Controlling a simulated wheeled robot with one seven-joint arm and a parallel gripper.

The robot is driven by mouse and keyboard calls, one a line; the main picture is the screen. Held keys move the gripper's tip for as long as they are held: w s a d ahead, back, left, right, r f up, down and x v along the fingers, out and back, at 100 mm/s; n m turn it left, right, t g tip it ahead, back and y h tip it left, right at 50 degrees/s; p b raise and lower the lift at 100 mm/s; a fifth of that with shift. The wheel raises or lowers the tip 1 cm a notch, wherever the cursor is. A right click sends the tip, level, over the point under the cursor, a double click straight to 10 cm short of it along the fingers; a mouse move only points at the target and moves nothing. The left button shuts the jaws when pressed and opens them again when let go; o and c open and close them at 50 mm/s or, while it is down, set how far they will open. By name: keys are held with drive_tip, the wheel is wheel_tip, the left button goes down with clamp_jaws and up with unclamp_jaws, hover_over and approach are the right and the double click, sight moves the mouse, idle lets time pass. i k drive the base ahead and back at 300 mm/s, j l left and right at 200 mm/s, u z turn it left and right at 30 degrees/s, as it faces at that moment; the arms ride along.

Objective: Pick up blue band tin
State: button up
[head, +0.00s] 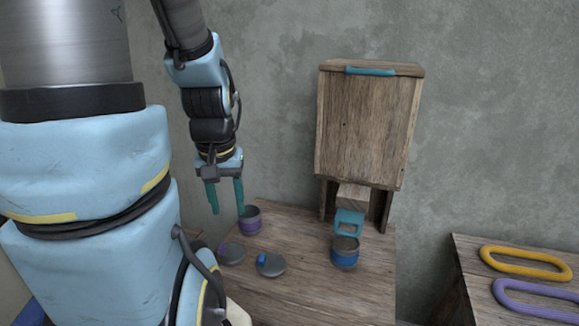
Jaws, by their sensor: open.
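The blue band tin (344,253) stands upright and open-topped on the wooden table, in front of the wooden cabinet. A purple band tin (250,220) stands farther left on the table. My gripper (226,200) points down above the left part of the table, close to the purple band tin in the picture. Its two teal fingers are apart with nothing between them. The blue band tin is to the right of my gripper and well apart from it.
Two round grey lids, one with a blue handle (271,264) and one with a purple mark (231,254), lie left of the blue tin. A wooden cabinet (366,130) with a teal chute part (348,221) rises behind it. Yellow (526,262) and purple (538,298) loops lie at right.

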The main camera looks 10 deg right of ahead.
sight(345, 251)
drive_tip(key=k+l+u, duration=0.1)
drive_tip(key=u, duration=0.7)
drive_tip(key=k+l+u, duration=0.2)
drive_tip(key=k+u, duration=0.2)
drive_tip(key=k+l+u, duration=0.1)
drive_tip(key=k+u, duration=0.4)
drive_tip(key=k, duration=0.55)
